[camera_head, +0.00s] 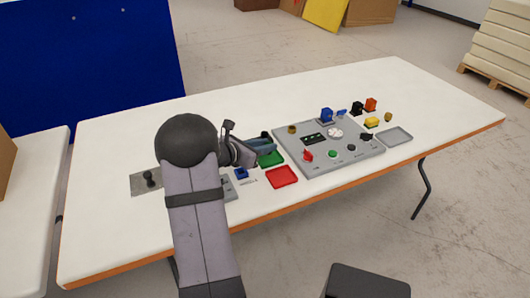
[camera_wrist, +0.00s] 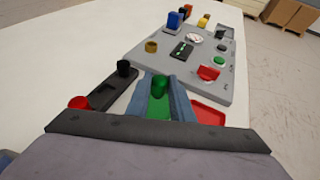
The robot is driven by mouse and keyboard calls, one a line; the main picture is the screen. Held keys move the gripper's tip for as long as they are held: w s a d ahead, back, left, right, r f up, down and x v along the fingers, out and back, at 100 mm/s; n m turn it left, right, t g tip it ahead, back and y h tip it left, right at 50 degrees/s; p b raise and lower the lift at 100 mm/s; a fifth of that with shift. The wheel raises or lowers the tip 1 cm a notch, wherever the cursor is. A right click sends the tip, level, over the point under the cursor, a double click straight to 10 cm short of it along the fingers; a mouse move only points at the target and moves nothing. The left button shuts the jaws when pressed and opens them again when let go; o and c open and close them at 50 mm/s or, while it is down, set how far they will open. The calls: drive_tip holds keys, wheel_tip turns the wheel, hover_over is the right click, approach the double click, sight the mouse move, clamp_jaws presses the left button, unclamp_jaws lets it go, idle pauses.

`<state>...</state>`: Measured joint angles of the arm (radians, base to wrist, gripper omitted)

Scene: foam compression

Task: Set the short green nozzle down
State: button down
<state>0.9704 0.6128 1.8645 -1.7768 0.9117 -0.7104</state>
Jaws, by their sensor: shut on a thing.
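My gripper (camera_wrist: 162,82) has blue-grey fingers, one on each side of the short green nozzle (camera_wrist: 160,86), and is shut on it. The nozzle looks roughly upright near the fingertips. A green tray (camera_wrist: 158,110) shows between the fingers, below the nozzle in the picture. I cannot tell whether the nozzle touches it. In the head view my gripper (camera_head: 264,143) is over the far side of the green tray (camera_head: 271,160), and the nozzle is hidden there by the gripper.
A red tray (camera_head: 282,177) lies just in front of the green one. A grey board (camera_head: 310,165) with knobs and parts stands to the right. A grey tray (camera_head: 394,136) is beyond it. A dark holder (camera_wrist: 104,92) is left of my fingers.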

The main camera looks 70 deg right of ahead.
drive_tip(key=shift+f, duration=1.3)
drive_tip(key=shift+f, duration=0.1)
drive_tip(key=shift+f+b, duration=0.15)
drive_tip(key=shift+b, duration=0.15)
drive_tip(key=c, duration=1.6)
unclamp_jaws()
drive_tip(key=shift+o, duration=0.2)
drive_tip(key=shift+r, duration=0.2)
drive_tip(key=shift+w+a+r, duration=0.1)
drive_tip(key=shift+a, duration=0.05)
drive_tip(key=v, duration=1.1)
drive_tip(key=shift+w+a+r, duration=0.1)
drive_tip(key=shift+w+a, duration=0.05)
drive_tip(key=shift+a, duration=0.1)
